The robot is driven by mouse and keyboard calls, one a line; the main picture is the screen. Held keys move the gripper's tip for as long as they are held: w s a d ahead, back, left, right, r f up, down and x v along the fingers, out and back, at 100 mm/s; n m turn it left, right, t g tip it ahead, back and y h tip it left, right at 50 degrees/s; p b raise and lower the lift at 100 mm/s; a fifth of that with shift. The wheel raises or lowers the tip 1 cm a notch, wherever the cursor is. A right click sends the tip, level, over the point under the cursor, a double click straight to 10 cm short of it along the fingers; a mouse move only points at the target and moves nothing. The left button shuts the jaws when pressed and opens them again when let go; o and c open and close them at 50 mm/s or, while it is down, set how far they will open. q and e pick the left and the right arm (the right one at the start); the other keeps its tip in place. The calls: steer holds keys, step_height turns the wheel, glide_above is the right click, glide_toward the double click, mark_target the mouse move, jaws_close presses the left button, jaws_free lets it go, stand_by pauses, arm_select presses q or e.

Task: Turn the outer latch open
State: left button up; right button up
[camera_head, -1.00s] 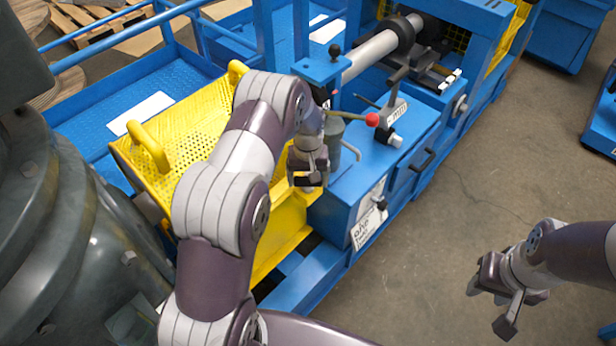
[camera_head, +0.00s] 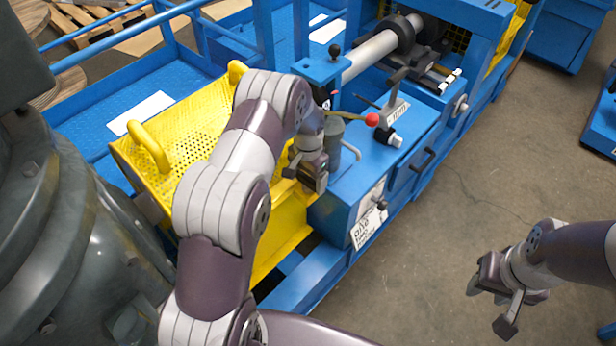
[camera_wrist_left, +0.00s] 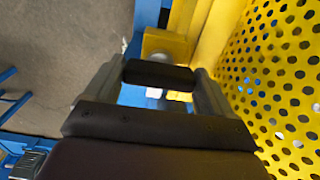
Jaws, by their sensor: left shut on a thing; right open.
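The yellow perforated guard box (camera_head: 175,140) stands left of the blue machine. My left gripper (camera_head: 308,178) is at the guard's right edge, beside the blue cabinet, and hides the latch in the head view. In the left wrist view, a dark bar (camera_wrist_left: 158,75), apparently the outer latch's grip, lies crosswise between the fingers of my left gripper (camera_wrist_left: 155,88). My left gripper is shut on it. A yellow block (camera_wrist_left: 165,43) is just beyond the bar. My right gripper (camera_head: 495,300) is open and empty over the floor at the lower right.
A red-knobbed lever (camera_head: 372,120) and a grey cylinder (camera_head: 334,140) stand close to my left gripper. The blue cabinet (camera_head: 345,215) is right of it. The guard has yellow handles (camera_head: 148,148) on top. Bare floor (camera_head: 430,250) lies between the cabinet and my right gripper.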

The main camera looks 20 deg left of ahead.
mark_target(308, 177)
arm_select(q)
steer(key=shift+w+r, duration=0.15)
steer(key=shift+r, duration=0.05)
stand_by(0.4)
steer(key=o, duration=0.9)
step_height(308, 177, up, 13)
steer(key=shift+f+b, duration=0.2)
steer(key=shift+b, duration=0.35)
